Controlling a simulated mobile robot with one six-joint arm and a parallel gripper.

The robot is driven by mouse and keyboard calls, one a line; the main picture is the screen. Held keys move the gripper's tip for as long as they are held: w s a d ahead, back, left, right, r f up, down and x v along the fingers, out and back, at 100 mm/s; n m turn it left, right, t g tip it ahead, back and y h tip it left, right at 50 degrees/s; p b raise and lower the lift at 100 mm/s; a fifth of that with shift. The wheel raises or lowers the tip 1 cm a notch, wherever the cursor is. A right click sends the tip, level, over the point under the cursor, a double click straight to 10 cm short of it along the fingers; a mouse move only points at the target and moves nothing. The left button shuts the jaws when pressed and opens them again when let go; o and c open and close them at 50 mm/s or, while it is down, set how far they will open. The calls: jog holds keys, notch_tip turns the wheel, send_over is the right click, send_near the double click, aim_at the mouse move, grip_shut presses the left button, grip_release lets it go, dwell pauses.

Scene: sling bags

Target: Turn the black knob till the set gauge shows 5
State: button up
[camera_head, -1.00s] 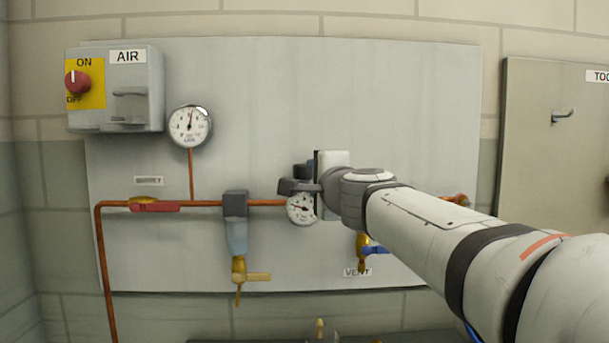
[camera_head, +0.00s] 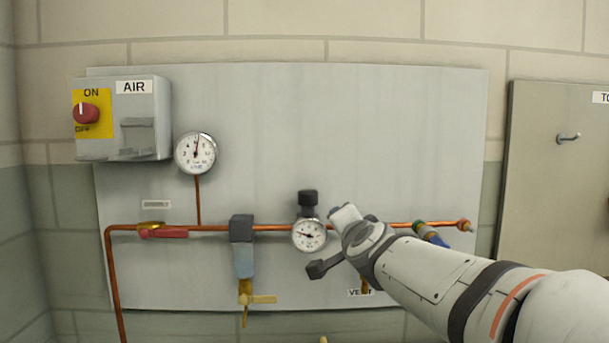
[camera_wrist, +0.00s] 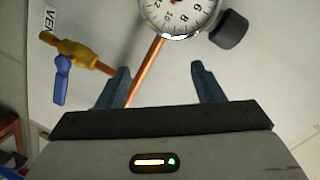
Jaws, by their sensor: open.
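The black knob (camera_head: 308,198) stands upright on top of the set gauge (camera_head: 309,235), a round white dial on the copper pipe. In the head view the gauge needle points left; its number is too small to read. In the wrist view the gauge (camera_wrist: 180,14) is cut off by the top edge, with the black knob (camera_wrist: 230,30) to its right. My gripper (camera_wrist: 160,68) is open and empty, its fingers apart from the knob, with the copper pipe passing behind the left finger.
A yellow vent valve with a blue handle (camera_wrist: 62,80) is at left in the wrist view. Another gauge (camera_head: 196,153), a red-handled valve (camera_head: 165,233) and a filter (camera_head: 243,260) are left of the knob. The panel (camera_head: 300,120) above the knob is clear.

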notch_tip(320, 180, up, 3)
jog(key=d+n+h+p, duration=0.1)
jog(key=d+n+p, duration=0.15)
jog(key=p, duration=0.25)
jog(key=n+t+y+p, duration=0.1)
jog(key=n+y+p, duration=0.5)
jog(key=n+p, duration=0.5)
send_near(311, 199)
jog(key=w+n, duration=0.1)
jog(key=w, duration=0.1)
jog(key=shift+a+p+x, duration=0.2)
jog(key=shift+p+x, duration=0.3)
jog(key=shift+x, duration=3.45)
jog(key=shift+s+r, duration=0.1)
jog(key=shift+r, duration=0.05)
jog(key=shift+c, duration=0.2)
jog(key=c, duration=0.9)
jog(key=shift+a, duration=0.1)
jog(key=shift+c, duration=0.2)
jog(key=shift+a+h+b, duration=0.1)
jog(key=shift+h+b, duration=0.2)
jog(key=shift+b, duration=0.5)
